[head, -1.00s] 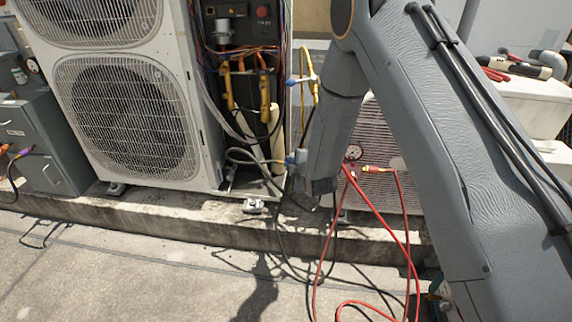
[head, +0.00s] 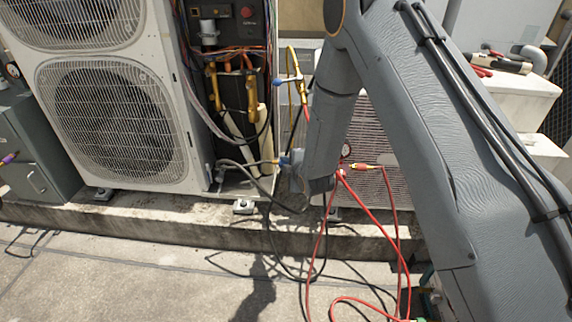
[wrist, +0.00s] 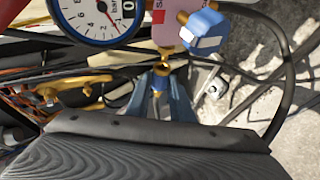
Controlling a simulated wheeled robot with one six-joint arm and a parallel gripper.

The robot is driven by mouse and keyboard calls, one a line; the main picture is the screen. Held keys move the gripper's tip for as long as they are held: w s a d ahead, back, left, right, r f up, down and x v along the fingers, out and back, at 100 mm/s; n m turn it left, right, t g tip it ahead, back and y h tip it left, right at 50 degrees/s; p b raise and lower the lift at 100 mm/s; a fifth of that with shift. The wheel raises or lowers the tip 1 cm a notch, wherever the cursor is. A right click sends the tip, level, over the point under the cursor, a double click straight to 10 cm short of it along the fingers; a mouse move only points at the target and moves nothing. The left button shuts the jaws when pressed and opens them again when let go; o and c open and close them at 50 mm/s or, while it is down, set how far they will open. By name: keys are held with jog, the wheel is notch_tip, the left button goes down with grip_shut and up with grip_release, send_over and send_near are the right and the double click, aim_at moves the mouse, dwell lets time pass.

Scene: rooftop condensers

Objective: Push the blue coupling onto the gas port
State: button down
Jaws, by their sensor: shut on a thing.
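My gripper (head: 287,160) hangs at the end of my arm in front of the open service side of the tall condenser (head: 110,120). In the wrist view its blue-grey fingers (wrist: 160,92) are closed around a small fitting, which I take as the blue coupling; brass (wrist: 157,96) shows between them. Mostly hidden by the fingers, its blue body is hard to tell from them. A brass piece (wrist: 164,66) shows just beyond the fingertips. I cannot tell whether this is the gas port, or whether coupling and port touch. In the head view a brass tip (head: 274,161) points left toward the condenser.
A blue-rimmed gauge (wrist: 98,14) and a blue knob (wrist: 203,30) sit close beyond the fingers. Red hoses (head: 400,250) and dark hoses hang below my arm. Brass pipes (head: 252,92) stand in the open compartment. The front concrete floor (head: 120,285) is mostly clear.

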jog(key=shift+d+p, duration=0.3)
jog(key=shift+d, duration=1.05)
dwell(1.8)
jog(key=c, duration=1.5)
grip_release()
jog(key=shift+a, duration=0.1)
jog(key=shift+w+a, duration=0.1)
jog(key=shift+a, duration=3.55)
